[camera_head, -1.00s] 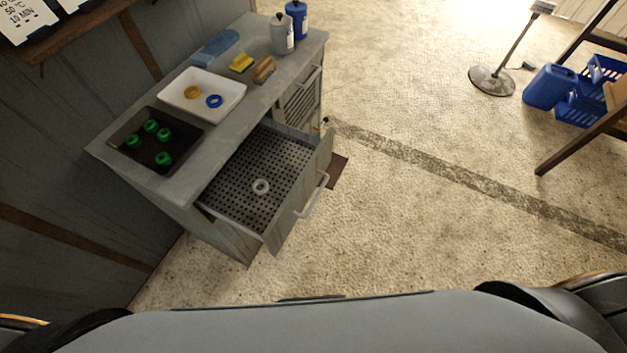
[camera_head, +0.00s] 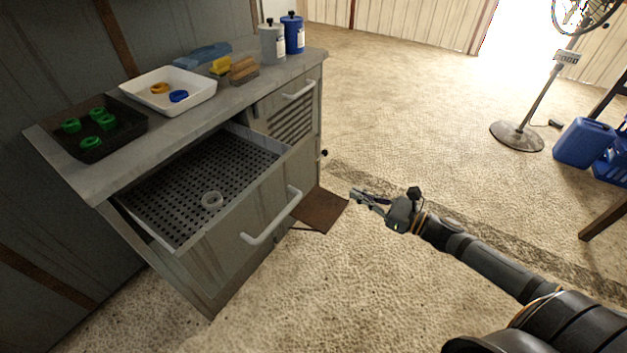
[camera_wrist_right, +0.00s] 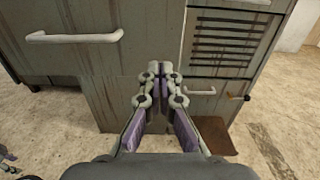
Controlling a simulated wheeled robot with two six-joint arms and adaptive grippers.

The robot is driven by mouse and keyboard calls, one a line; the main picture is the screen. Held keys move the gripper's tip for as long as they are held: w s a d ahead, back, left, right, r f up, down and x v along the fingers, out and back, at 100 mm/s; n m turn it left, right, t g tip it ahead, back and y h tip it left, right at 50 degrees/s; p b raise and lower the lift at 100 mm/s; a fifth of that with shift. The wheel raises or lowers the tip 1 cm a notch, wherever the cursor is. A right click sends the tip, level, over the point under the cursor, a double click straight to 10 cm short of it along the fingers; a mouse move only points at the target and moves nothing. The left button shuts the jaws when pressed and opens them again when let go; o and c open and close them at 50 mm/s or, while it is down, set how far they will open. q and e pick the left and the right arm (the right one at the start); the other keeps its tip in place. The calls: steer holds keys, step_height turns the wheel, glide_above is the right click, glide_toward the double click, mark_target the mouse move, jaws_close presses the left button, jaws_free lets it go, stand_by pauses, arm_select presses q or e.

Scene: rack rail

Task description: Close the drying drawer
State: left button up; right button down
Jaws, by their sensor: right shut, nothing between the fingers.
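The drying drawer (camera_head: 200,185) is pulled out from the grey cabinet, and its perforated floor shows. The drawer's front carries a light bar handle (camera_head: 272,217), and a bar handle also shows at the upper left of the right wrist view (camera_wrist_right: 75,37). My right gripper (camera_head: 356,196) is shut and empty, to the right of the drawer front and apart from the handle. In the right wrist view its fingers (camera_wrist_right: 157,75) point at the cabinet front. My left gripper is not in view.
On the cabinet top are a black tray (camera_head: 128,127) with several green rings, a white tray (camera_head: 205,88) with two rings, sponges and two bottles. A brown flap (camera_head: 322,209) sticks out low beside the cabinet.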

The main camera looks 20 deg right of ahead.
steer(key=b+x, duration=0.2)
steer(key=b, duration=0.3)
glide_toward(307, 170)
steer(key=p+x, duration=0.1)
steer(key=x, duration=0.6)
steer(key=shift+s+r, duration=0.1)
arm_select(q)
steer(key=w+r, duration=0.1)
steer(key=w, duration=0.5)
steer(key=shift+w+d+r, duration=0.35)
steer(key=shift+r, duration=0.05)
